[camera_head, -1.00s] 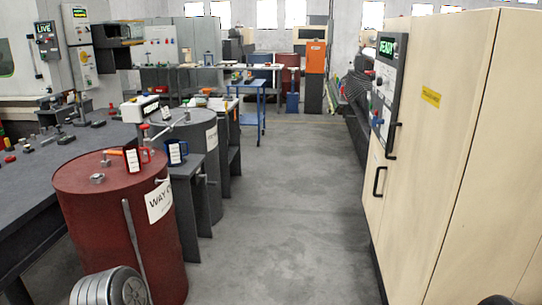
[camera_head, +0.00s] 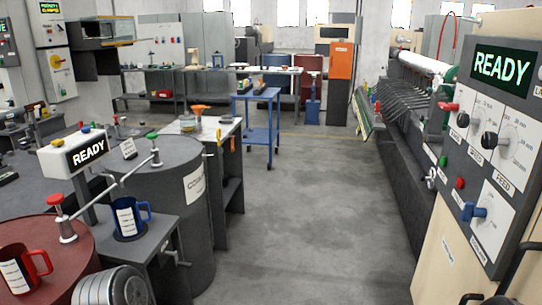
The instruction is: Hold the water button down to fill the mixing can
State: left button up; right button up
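A white box with a READY display (camera_head: 78,153) stands on a post between the two barrels. Small coloured buttons, one yellow and one blue (camera_head: 86,128), sit on or just behind its top edge. No button is legibly marked water. A blue measuring jug (camera_head: 129,218) stands upright on a small dark stand beside the grey barrel (camera_head: 165,185). A red measuring jug (camera_head: 22,268) stands on the red barrel (camera_head: 62,250) at bottom left. I cannot tell which vessel is the mixing can, or see inside either jug.
A tall machine cabinet with a READY panel (camera_head: 497,70), knobs and a handle lines the right. A blue trolley (camera_head: 262,125) stands farther back. A red-knobbed valve (camera_head: 60,215) rises from the red barrel. The grey floor aisle (camera_head: 310,220) is clear.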

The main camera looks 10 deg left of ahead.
aim_at(86, 130)
jog(key=i+u, duration=0.15)
jog(key=i, duration=0.3)
jog(key=i+l+u, duration=0.15)
jog(key=i, duration=0.3)
jog(key=i+l+u, duration=0.15)
jog(key=i, duration=0.3)
jog(key=i+l+u, duration=0.1)
jog(key=i+u, duration=0.35)
jog(key=i+l+u, duration=0.2)
jog(key=i+u, duration=0.15)
jog(key=u, duration=0.15)
jog(key=i+l+u, duration=0.45)
jog(key=k+j, duration=0.1)
